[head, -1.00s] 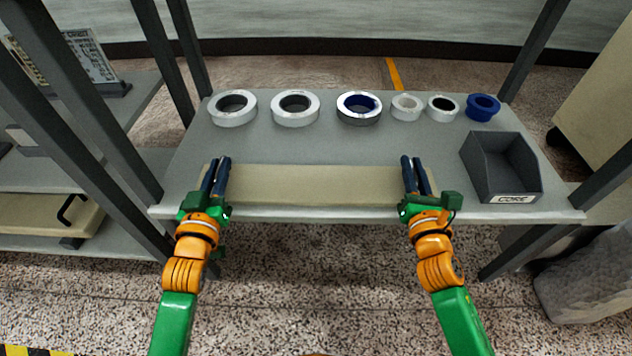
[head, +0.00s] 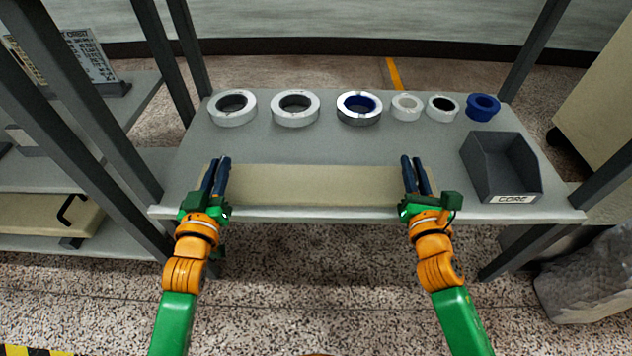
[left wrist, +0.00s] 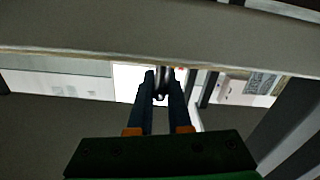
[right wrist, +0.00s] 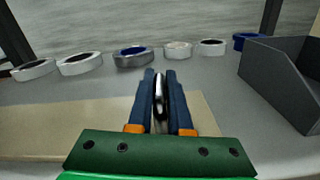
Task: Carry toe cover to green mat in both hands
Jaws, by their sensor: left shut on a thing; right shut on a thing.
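A long flat beige panel, which I take for the toe cover (head: 315,186), lies along the front of the grey shelf in the head view. It also shows in the right wrist view (right wrist: 75,125). My left gripper (head: 218,163) is shut at its left end and my right gripper (head: 413,162) at its right end. A shiny metal piece shows between the fingers in the right wrist view (right wrist: 159,92); a similar piece shows in the left wrist view. How it joins the panel is hidden. I see no green mat.
Several rings and spools, such as a white ring (head: 232,107) and a blue spool (head: 483,106), stand along the back of the shelf (head: 260,145). A dark grey bin (head: 503,170) stands at the right. Dark posts (head: 165,70) rise at the shelf's sides. Speckled floor lies in front.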

